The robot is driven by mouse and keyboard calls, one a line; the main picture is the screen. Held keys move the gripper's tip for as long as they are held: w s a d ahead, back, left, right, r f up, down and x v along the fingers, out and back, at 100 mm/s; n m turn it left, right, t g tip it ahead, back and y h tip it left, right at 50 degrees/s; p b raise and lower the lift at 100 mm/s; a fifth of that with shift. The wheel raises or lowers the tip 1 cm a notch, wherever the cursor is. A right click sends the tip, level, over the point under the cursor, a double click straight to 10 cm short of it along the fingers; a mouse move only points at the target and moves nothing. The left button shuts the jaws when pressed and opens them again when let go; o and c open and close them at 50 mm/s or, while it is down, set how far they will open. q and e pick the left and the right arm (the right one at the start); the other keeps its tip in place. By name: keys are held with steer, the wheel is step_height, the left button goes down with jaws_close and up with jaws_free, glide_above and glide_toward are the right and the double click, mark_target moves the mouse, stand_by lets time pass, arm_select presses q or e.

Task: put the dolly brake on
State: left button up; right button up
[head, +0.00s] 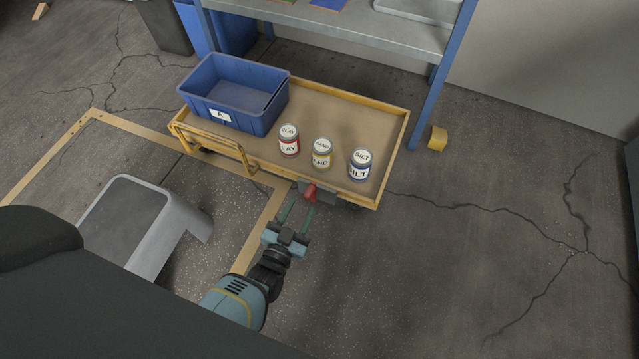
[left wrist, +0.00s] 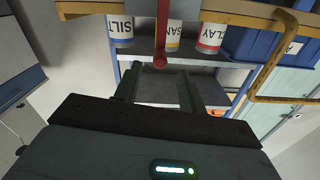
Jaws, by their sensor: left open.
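The yellow-framed dolly (head: 395,150) stands on the floor in front of the blue shelf. Its red brake lever (head: 309,192) sticks out from the near side, below the cans. In the left wrist view the red lever (left wrist: 160,50) hangs in the upper middle, ending in a round knob. My left gripper (head: 295,216) is open and empty, just short of the lever, with its fingers pointing towards it. In the left wrist view the fingers (left wrist: 158,88) are spread below the knob, which looks roughly centred between them. My right gripper is not in view.
On the dolly are a blue bin (head: 232,92) marked A and cans labelled CLAY (head: 289,141), SAND (head: 322,153) and SILT (head: 360,165). A grey step stool (head: 140,225) stands at left. A yellow block (head: 437,138) lies right of the dolly. Floor at right is clear.

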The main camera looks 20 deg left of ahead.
mark_target(313, 186)
arm_select(q)
steer(key=shift+w, duration=0.45)
steer(key=w+b, duration=0.2)
steer(key=w, duration=0.3)
steer(key=shift+w+d+f+b, duration=0.1)
steer(key=shift+w+d+b, duration=0.05)
steer(key=shift+w+b, duration=0.2)
steer(key=shift+w, duration=0.7)
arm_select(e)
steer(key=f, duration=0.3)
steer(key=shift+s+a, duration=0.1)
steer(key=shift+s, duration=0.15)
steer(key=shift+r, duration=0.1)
arm_select(q)
steer(key=shift+c, duration=0.3)
